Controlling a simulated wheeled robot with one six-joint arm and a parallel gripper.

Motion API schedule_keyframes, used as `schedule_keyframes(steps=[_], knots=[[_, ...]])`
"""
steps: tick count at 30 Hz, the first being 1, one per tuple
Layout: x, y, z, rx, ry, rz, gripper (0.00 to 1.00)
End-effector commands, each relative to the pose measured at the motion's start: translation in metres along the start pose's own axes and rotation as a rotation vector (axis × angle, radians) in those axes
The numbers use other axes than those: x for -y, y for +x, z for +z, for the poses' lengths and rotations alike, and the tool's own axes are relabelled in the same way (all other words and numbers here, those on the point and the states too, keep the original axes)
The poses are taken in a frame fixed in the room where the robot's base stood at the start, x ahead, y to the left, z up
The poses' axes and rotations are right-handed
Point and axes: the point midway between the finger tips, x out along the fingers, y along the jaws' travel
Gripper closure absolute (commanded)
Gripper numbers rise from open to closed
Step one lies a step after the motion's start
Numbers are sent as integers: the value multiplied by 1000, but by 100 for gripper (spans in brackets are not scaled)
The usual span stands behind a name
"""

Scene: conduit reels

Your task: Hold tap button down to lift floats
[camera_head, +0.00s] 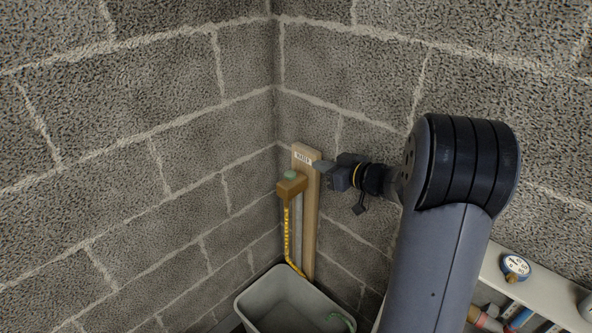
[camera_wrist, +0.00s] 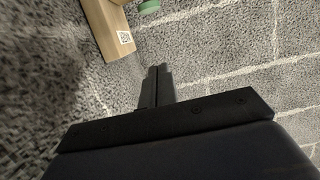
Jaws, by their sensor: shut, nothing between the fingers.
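The tap is a brass-brown block (camera_head: 290,187) on a wooden board (camera_head: 309,221) in the wall corner. A pale green button (camera_head: 291,175) sits on top of the block. A white label with dark print (camera_head: 303,158) is at the top of the board. In the wrist view the green button (camera_wrist: 149,5) is at the top edge, beside the board (camera_wrist: 103,27). My gripper (camera_head: 318,167) is shut and empty, to the right of the button and slightly above it in the head view, apart from it. Its closed fingers also show in the wrist view (camera_wrist: 158,72). No floats are clearly visible.
A yellow hose (camera_head: 287,235) runs down from the tap towards a grey tub (camera_head: 286,300) below. A green curved thing (camera_head: 342,320) is at the tub's right side. A pale shelf (camera_head: 545,296) with a round gauge (camera_head: 515,266) is at lower right. Block walls close the corner.

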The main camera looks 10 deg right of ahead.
Motion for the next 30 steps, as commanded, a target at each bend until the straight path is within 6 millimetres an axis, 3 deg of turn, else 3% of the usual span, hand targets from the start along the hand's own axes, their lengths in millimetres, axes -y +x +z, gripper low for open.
schedule_keyframes(steps=[7, 20, 24, 30], knots=[[1, 18, 0, 0, 1, -3, 100], [1, 105, 2, 2, 1, -3, 100], [0, 107, 26, 3, 3, 0, 100], [0, 110, 38, 0, 1, 0, 100]])
